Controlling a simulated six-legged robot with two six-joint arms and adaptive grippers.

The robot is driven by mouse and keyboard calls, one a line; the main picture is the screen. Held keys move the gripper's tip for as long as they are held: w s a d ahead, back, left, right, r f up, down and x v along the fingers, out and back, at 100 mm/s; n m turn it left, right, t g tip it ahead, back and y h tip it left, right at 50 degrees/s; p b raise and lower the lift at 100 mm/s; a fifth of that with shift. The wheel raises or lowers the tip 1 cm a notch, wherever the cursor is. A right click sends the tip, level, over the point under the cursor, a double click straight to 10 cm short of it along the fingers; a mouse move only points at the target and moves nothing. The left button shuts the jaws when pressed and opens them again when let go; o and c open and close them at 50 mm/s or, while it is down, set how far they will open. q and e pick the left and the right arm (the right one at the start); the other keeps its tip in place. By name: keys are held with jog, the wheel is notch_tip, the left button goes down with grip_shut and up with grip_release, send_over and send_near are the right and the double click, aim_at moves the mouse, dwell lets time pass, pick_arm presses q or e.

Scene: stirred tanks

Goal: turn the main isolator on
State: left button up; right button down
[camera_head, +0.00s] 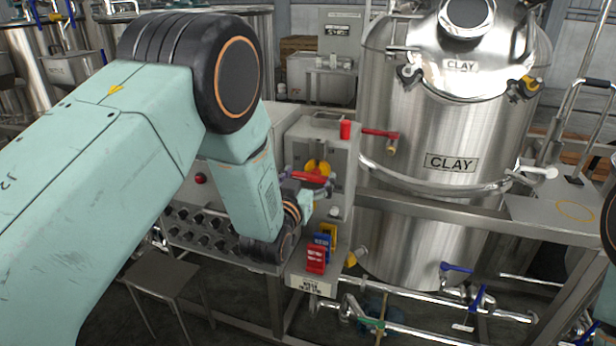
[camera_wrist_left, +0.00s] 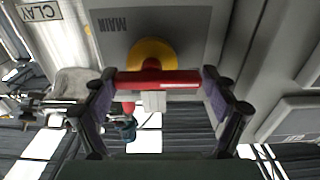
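The main isolator is a grey box (camera_head: 340,150) in the middle of the head view, left of the CLAY tank. It has a yellow round base (camera_head: 318,167) and a red bar handle (camera_head: 308,177), which lies roughly level. In the left wrist view its panel (camera_wrist_left: 190,25) reads MAIN upside down, with the red handle (camera_wrist_left: 160,79) across the yellow disc (camera_wrist_left: 150,50). My left gripper (camera_wrist_left: 160,82) has one finger at each end of the handle, with no clear gap. In the head view the left gripper (camera_head: 305,190) is partly hidden by its own wrist. My right gripper is out of view.
Red, blue and yellow padlock-like pieces (camera_head: 316,258) hang below the isolator, above a label plate (camera_head: 311,285).

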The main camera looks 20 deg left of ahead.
pick_arm(q)
jog(key=shift+d, duration=0.2)
jog(key=c, duration=0.6)
jog(key=shift+a, duration=0.1)
jog(key=shift+m, duration=0.3)
jog(key=shift+m+b, duration=0.65)
jog(key=shift+m, duration=0.35)
jog(key=m+b, duration=0.1)
jog(key=m, duration=0.1)
jog(key=m+b, duration=0.1)
jog(key=m, duration=0.1)
jog(key=shift+d+r+m, duration=0.15)
jog(key=shift+d+m, duration=0.05)
jog(key=shift+m, duration=0.1)
jog(key=m+b, duration=0.2)
jog(key=m, duration=0.3)
jog(key=shift+d, duration=0.2)
jog(key=m+b, duration=0.2)
jog(key=m, duration=0.3)
jog(key=shift+d+m, duration=0.15)
jog(key=shift+m, duration=0.15)
jog(key=shift+r, duration=0.1)
